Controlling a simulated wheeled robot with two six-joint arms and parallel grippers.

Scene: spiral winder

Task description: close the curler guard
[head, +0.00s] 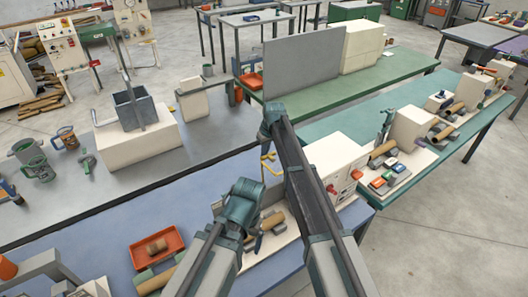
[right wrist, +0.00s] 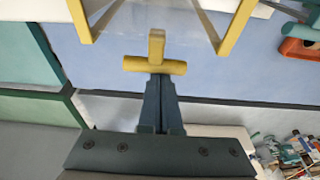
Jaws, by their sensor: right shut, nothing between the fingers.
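The curler guard shows in the right wrist view as a yellow frame with two bars (right wrist: 238,28) at the top and a yellow T-shaped handle (right wrist: 155,66) between them. Its yellow part (head: 268,166) also shows small in the head view, above the blue bench. My right gripper (right wrist: 155,76) is shut and empty, with its tips right at the handle; I cannot tell whether they touch. In the head view, my right gripper (head: 267,150) is small and partly hidden by my arm.
A white control box (head: 340,170) with red knobs stands right of the guard. An orange tray (head: 178,240) lies on the blue bench (head: 110,222). A green bench (head: 400,70) with a grey panel (head: 300,62) is behind.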

